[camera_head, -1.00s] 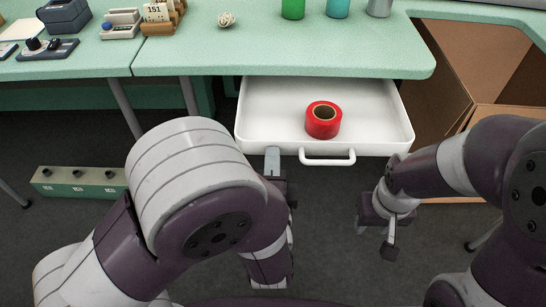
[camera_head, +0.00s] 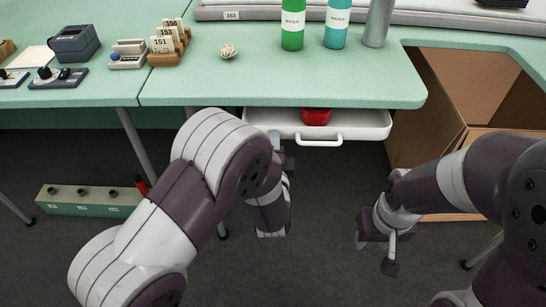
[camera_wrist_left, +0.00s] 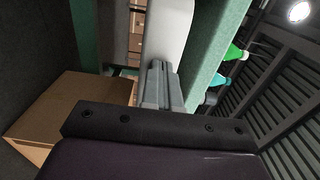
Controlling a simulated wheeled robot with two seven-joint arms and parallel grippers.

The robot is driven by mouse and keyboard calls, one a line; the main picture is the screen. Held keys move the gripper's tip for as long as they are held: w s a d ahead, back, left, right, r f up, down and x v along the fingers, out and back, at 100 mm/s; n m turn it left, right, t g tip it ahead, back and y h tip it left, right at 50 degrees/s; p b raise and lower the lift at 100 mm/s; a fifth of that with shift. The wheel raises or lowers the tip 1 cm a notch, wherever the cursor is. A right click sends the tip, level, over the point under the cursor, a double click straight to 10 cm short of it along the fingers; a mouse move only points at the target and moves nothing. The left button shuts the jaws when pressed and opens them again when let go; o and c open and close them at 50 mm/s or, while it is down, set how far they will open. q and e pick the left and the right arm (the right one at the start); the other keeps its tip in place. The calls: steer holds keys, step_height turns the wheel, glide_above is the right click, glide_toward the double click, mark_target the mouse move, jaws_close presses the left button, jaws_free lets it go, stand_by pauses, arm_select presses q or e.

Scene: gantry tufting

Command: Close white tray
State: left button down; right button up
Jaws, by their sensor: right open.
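The white tray (camera_head: 358,126) is a drawer under the green table, now mostly pushed in, with its front wall and handle (camera_head: 319,141) still sticking out past the table edge. A red tape roll (camera_head: 316,117) sits in it, its top hidden by the table. My left gripper (camera_head: 275,138) is at the left end of the tray's front, apparently touching it. In the left wrist view its fingers (camera_wrist_left: 161,85) are together, against the white tray (camera_wrist_left: 167,30). My right gripper (camera_head: 376,254) is open and empty, lower right of the tray, apart from it.
The green table (camera_head: 300,82) carries a green bottle (camera_head: 292,25), a teal bottle (camera_head: 337,25), a grey cylinder (camera_head: 378,22) and a small ball (camera_head: 228,51). An open cardboard box (camera_head: 450,130) stands right of the tray. A green box (camera_head: 90,202) lies on the floor at left.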

mark_target(274, 122)
arm_select(q)
steer(key=w, duration=0.6)
steer(key=shift+w+a+p, duration=0.1)
steer(key=shift+w+p, duration=0.15)
steer(key=shift+p, duration=0.05)
steer(key=shift+w, duration=0.2)
steer(key=shift+r, duration=0.25)
steer(key=shift+w+r, duration=0.1)
